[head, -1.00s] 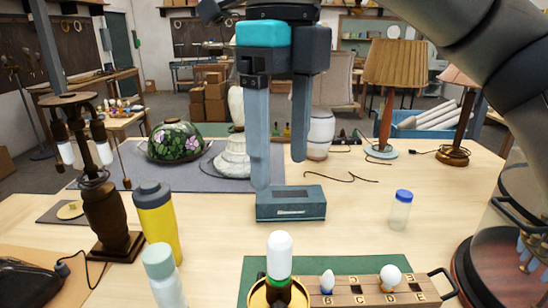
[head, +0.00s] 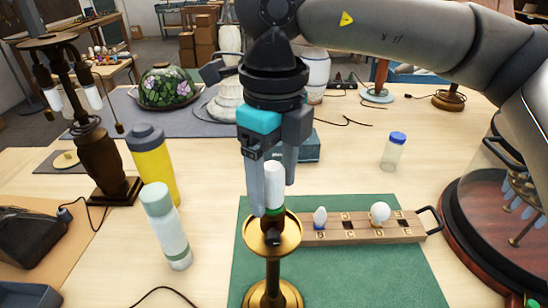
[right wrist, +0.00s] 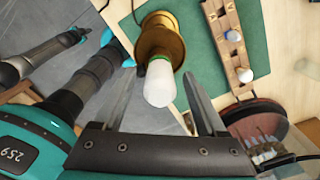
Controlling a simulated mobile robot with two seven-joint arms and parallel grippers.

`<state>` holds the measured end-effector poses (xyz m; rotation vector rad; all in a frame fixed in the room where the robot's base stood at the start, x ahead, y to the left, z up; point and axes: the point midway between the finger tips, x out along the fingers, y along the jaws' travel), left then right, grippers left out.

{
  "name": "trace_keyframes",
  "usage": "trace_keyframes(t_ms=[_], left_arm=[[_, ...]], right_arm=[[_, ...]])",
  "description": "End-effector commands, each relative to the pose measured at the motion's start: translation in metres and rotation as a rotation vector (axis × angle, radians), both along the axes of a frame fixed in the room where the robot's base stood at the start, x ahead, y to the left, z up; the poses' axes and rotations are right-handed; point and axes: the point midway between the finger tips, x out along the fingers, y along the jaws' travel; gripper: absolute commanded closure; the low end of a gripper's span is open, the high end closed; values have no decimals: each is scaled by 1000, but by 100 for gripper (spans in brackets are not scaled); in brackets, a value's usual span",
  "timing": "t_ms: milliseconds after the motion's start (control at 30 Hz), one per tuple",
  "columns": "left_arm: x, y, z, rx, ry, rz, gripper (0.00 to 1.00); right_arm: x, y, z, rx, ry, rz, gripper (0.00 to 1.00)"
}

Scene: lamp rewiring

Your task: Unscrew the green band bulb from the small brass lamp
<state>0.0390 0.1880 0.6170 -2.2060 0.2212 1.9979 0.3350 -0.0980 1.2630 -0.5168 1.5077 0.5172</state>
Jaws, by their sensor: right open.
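The small brass lamp (head: 272,241) stands upright on the green mat (head: 350,270), its dish-shaped cup facing up. The green band bulb (head: 273,180) stands upright in the cup, white with a green band low on it. In the right wrist view the white bulb (right wrist: 159,84) shows end-on in front of the brass cup (right wrist: 160,40). My right gripper (head: 274,197) points down over the lamp and is open, with one finger on each side of the bulb. In the right wrist view gaps show between the bulb and both fingers. My left gripper does not show.
A wooden bulb rack (head: 350,231) with two white bulbs lies right of the lamp. A white-green bottle (head: 167,228) and yellow bottle (head: 152,165) stand left. A blue-capped jar (head: 394,152) and a glass-domed case (head: 500,215) are at right.

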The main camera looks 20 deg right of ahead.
Motion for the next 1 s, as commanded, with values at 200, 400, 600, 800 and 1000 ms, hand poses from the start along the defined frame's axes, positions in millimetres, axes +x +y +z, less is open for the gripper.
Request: trace_keyframes(t_ms=[200, 400, 600, 800, 1000], left_arm=[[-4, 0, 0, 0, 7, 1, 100], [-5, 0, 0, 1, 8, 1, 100], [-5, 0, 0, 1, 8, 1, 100], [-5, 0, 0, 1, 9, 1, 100], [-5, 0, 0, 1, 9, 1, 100]], right_arm=[[0, 0, -3, 1, 1, 1, 26], [0, 0, -3, 1, 1, 1, 36], [0, 0, -3, 0, 0, 1, 58], [0, 0, -3, 0, 0, 1, 81], [0, 0, -3, 0, 0, 1, 100]])
